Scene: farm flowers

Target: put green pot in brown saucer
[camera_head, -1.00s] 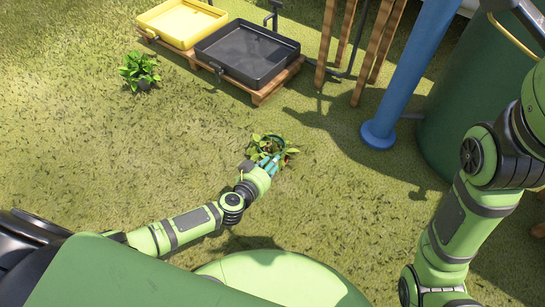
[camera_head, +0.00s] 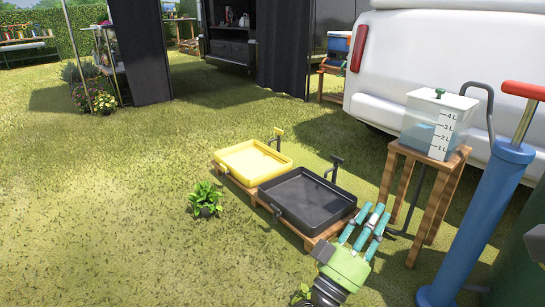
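Another green plant in a dark pot (camera_head: 206,209) stands on the grass left of the trays. I see no brown saucer.
A yellow tray (camera_head: 229,157) and a black tray (camera_head: 322,225) rest on wooden pallets. A blue pump (camera_head: 484,220) and a wooden stand (camera_head: 447,195) bearing a water tank (camera_head: 432,124) are at right, before a white van (camera_head: 400,60). The grass at left is clear.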

